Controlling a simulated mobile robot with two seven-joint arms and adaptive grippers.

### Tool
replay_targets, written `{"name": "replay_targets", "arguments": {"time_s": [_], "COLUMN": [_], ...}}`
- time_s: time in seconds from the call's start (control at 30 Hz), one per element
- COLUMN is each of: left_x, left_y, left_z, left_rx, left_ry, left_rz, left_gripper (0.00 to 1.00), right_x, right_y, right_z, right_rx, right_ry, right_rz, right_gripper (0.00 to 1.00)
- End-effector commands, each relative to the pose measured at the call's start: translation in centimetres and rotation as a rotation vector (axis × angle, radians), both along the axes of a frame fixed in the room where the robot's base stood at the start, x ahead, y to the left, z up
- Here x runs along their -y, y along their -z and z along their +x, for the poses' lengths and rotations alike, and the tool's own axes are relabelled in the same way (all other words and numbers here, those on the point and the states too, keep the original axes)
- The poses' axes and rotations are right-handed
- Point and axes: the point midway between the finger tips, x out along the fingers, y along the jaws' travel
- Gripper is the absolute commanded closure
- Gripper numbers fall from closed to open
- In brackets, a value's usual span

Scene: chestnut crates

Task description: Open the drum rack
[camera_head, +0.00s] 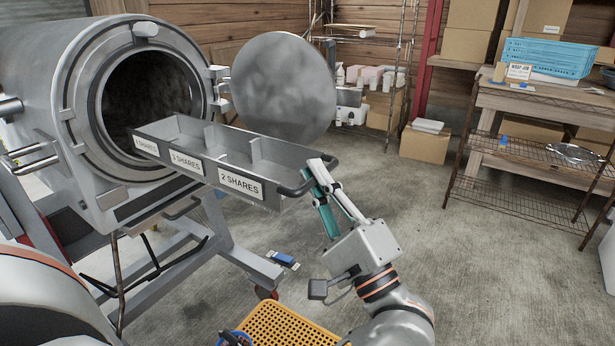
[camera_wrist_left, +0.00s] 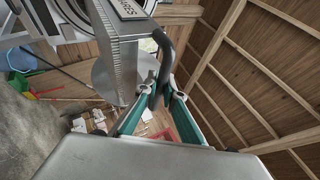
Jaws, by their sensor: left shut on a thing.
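The metal drum (camera_head: 180,48) stands at the left with its round door (camera_head: 284,88) swung open to the right. The long grey drum rack (camera_head: 270,196) sticks far out of the drum mouth, its inner end still at the opening. It has open compartments, labelled "SHARES" on the side. My left gripper (camera_head: 316,172) is shut on the dark rack handle (camera_head: 293,190) at its outer end. In the left wrist view, the gripper (camera_wrist_left: 162,92) has its fingertips at the dark curved handle (camera_wrist_left: 166,62). My right gripper is not seen.
A yellow perforated crate (camera_head: 272,326) lies at the bottom, below the arm. A blue object (camera_head: 283,258) is near the drum's stand (camera_head: 240,250). A wooden bench (camera_head: 530,100) with a blue basket (camera_head: 545,57) stands at the right. The floor between is clear.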

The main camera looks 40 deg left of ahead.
Motion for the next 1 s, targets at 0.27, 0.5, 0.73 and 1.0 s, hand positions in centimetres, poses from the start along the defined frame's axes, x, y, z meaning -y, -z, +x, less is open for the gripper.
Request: {"name": "replay_targets", "arguments": {"time_s": [0.27,0.5,0.73,1.0], "left_x": [0.6,0.58,0.54,0.5], "left_y": [-0.22,-0.3,-0.22,-0.63], "left_z": [0.07,0.05,0.05,0.05], "left_rx": [0.002,0.003,0.003,0.003], "left_ry": [0.001,0.001,0.001,0.001], "left_rz": [0.004,0.003,0.002,0.0], "left_gripper": [1.0,1.0,0.74,0.74], "right_x": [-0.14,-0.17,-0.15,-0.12], "right_y": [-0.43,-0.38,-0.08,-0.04], "right_z": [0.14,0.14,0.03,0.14], "right_rx": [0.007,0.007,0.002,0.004], "right_ry": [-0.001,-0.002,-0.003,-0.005], "right_rz": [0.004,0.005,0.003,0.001], "right_gripper": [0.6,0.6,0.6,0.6]}}
